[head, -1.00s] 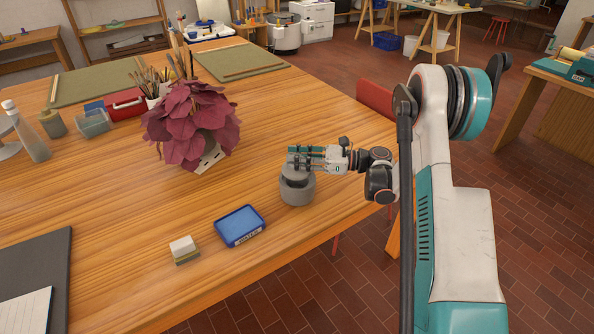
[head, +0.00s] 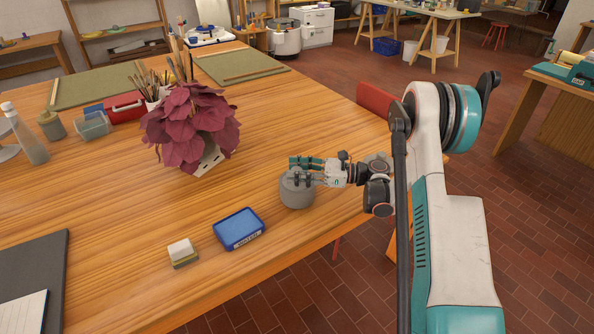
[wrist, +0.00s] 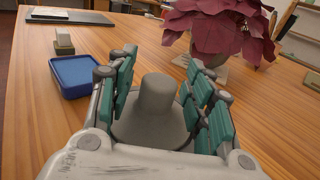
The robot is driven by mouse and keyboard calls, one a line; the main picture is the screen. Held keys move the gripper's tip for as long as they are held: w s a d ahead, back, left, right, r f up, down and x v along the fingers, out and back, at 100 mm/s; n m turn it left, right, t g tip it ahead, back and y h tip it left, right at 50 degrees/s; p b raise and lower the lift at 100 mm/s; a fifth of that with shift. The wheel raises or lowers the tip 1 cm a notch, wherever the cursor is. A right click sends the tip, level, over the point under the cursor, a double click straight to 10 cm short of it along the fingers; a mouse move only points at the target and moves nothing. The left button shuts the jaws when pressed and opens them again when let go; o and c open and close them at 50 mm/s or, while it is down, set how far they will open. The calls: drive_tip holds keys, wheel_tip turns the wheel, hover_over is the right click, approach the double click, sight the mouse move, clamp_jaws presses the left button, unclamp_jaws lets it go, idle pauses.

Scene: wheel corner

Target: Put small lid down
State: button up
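The small lid (wrist: 157,99) is grey, with a thick round knob standing up from a flat disc. In the head view it sits level on top of a squat grey round pot (head: 297,199). My gripper (head: 303,172) is low over the pot, reaching in from the right. In the wrist view its teal-padded fingers (wrist: 160,84) stand on both sides of the knob, with narrow gaps between pads and knob. The gripper looks open around it. The lid's near edge and most of the pot are hidden by the gripper in the wrist view.
A blue tray (head: 238,229) and a pale block (head: 181,252) lie to the left near the table edge. A plant with dark red leaves (head: 190,125) stands behind the pot. Bare wood surrounds the pot. A red chair (head: 374,100) is beyond the table's right edge.

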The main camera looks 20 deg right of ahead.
drive_tip(key=shift+r, duration=0.1)
drive_tip(key=shift+s+d, duration=0.1)
drive_tip(key=shift+d, duration=0.25)
drive_tip(key=p+v, duration=0.4)
drive_tip(key=v, duration=0.7)
drive_tip(key=shift+d, duration=0.1)
